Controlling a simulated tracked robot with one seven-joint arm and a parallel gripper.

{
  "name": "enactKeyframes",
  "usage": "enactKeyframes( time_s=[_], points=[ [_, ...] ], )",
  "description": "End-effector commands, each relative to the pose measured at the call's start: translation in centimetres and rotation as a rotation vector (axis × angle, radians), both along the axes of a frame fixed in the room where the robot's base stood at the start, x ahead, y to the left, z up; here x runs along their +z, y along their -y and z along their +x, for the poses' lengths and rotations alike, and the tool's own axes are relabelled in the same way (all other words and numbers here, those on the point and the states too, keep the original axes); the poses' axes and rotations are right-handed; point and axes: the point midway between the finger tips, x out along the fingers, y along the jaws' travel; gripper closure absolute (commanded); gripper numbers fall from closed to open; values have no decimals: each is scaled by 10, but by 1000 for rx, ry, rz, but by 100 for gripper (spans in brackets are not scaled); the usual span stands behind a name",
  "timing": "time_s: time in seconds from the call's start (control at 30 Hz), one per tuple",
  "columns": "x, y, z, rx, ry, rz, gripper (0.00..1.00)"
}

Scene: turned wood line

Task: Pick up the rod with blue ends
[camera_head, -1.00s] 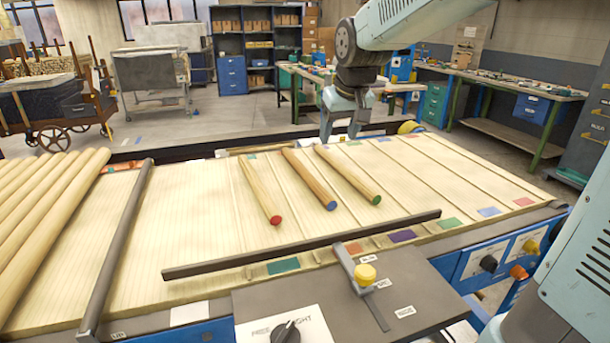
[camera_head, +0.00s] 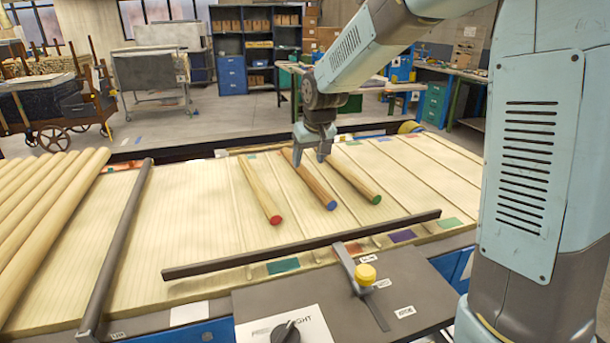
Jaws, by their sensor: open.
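The rod with a blue end (camera_head: 317,190) lies on the slatted wooden table (camera_head: 200,232), between two other rods. Its near end is blue; its far end is hard to make out. A rod with a red end (camera_head: 261,193) lies to its left and a rod with a green end (camera_head: 349,177) to its right. My gripper (camera_head: 310,160) points down over the far part of the blue-ended rod, with its fingers apart and seemingly nothing held. I cannot tell the exact height of the fingertips above the rod.
A dark bar (camera_head: 310,243) crosses the table's front. Another dark bar (camera_head: 122,240) stands at the left, beside several plain thick rods (camera_head: 40,215). The table right of the green-ended rod is clear.

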Motion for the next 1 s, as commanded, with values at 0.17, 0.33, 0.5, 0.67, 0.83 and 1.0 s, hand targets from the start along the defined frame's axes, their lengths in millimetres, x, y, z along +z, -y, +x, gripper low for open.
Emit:
enactKeyframes(
  time_s=[0.17,0.33,0.5,0.67,0.83,1.0],
  points=[
    [-6,-1,2,0,0,0,38],
    [-21,-4,8,-1,-2,1,38],
    [-42,-8,17,-2,-2,0,38],
    [-50,-9,21,-1,0,0,38],
    [-50,-9,21,-2,1,1,38],
    [-50,-9,21,-2,0,1,55]
  ],
)
